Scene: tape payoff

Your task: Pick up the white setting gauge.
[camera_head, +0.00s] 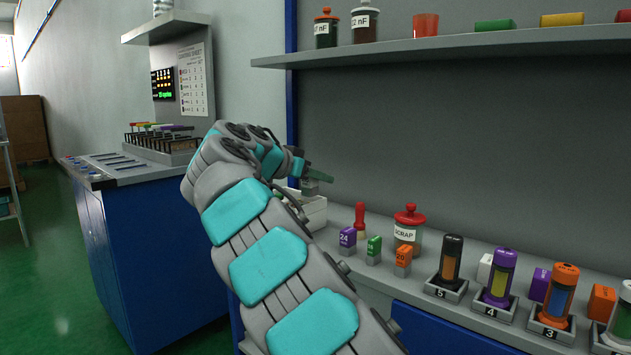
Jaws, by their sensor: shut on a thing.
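My gripper (316,178) is at the end of my arm, just above a white open box (312,213) on the bench by the back wall. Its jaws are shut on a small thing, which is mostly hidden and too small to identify. Small numbered blocks stand to the right of the box: a purple one marked 24 (348,239), a green one (374,249) and an orange one marked 20 (403,260). I cannot make out a white block of this kind among them. A plain white block (485,269) shows partly behind the numbered holders further right.
A red-lidded SCRAP jar (408,230) and a red-handled thing (360,220) stand behind the blocks. Several cylinders in numbered holders (446,289) line the bench at right. A shelf (450,47) with jars hangs above. A blue cabinet (165,260) stands left.

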